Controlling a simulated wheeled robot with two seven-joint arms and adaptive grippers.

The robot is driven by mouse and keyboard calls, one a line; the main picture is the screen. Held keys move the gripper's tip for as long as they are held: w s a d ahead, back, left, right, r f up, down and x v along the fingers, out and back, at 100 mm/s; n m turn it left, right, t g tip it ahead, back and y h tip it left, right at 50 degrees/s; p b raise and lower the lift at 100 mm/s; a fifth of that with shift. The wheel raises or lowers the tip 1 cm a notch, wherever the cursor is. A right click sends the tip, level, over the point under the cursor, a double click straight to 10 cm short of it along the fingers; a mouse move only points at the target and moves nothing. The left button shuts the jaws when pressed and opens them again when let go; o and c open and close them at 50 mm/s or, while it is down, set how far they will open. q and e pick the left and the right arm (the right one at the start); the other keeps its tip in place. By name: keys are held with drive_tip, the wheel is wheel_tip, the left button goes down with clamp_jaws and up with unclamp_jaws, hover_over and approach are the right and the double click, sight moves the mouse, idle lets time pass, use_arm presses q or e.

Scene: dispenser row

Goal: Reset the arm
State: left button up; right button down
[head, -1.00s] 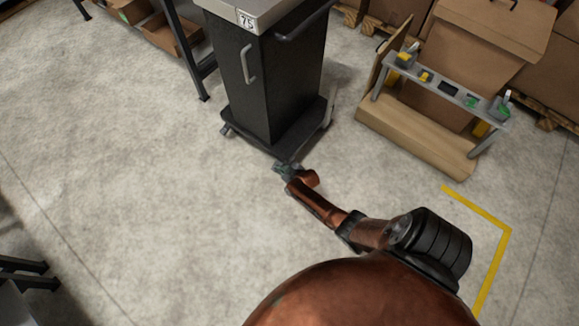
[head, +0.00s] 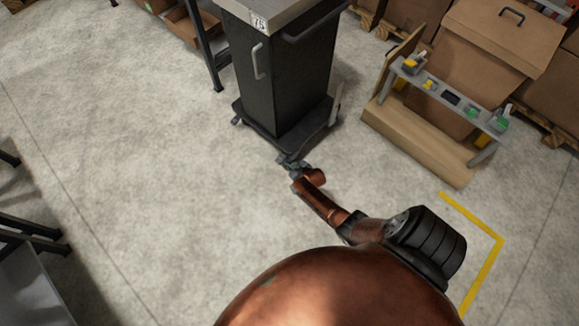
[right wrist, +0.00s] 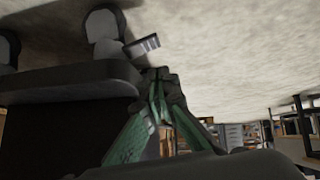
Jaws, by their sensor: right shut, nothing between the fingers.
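My right arm, copper-coloured with a black joint, reaches up from the bottom of the head view. Its gripper (head: 296,167) is small there, in front of the base of a dark cabinet on casters (head: 285,75). In the right wrist view the green-padded fingers (right wrist: 157,92) come together at their tips with nothing between them. The cabinet's base and casters (right wrist: 85,82) show beside them, upside down. I cannot tell whether the gripper touches the base. My left gripper is not in view.
A grey shelf rack (head: 450,98) with small dispensers stands on a wooden plinth (head: 420,145) at the right. Cardboard boxes (head: 480,40) are behind it. Yellow floor tape (head: 470,215) lies nearer. The floor (head: 130,150) at the left is open.

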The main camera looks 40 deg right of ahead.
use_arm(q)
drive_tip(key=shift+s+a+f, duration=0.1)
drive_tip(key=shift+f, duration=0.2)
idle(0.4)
